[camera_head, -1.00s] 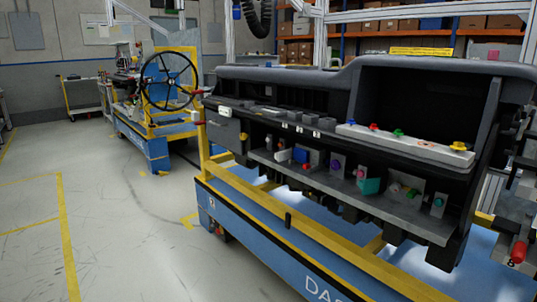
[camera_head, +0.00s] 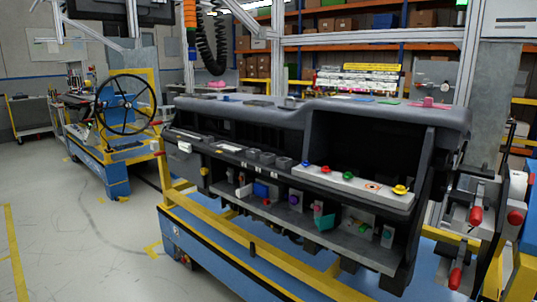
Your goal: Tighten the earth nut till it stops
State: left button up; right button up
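The dashboard module (camera_head: 330,115) sits on a blue and yellow cart in the middle of the head view. A pale strip (camera_head: 345,183) on its right half carries small coloured parts: a blue one (camera_head: 306,163), a red one (camera_head: 325,169), a green one (camera_head: 348,176), an orange ring (camera_head: 373,187) and a yellow knob (camera_head: 400,190). A grey lower shelf (camera_head: 315,233) holds more small coloured parts. I cannot tell which part, if any, is the earth nut. Neither of my grippers shows.
The cart's yellow rail (camera_head: 270,260) runs along the module's near side. Red-handled clamps (camera_head: 475,215) stand at the right. Another cart with a black steering wheel (camera_head: 125,105) stands at the left. Clear floor (camera_head: 90,245) lies at the lower left.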

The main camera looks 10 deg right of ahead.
aim_at(348, 223)
jog(key=u, duration=0.05)
jog(key=k, duration=0.5)
jog(key=z, duration=1.15)
jog(key=i, duration=0.6)
jog(key=u, duration=0.4)
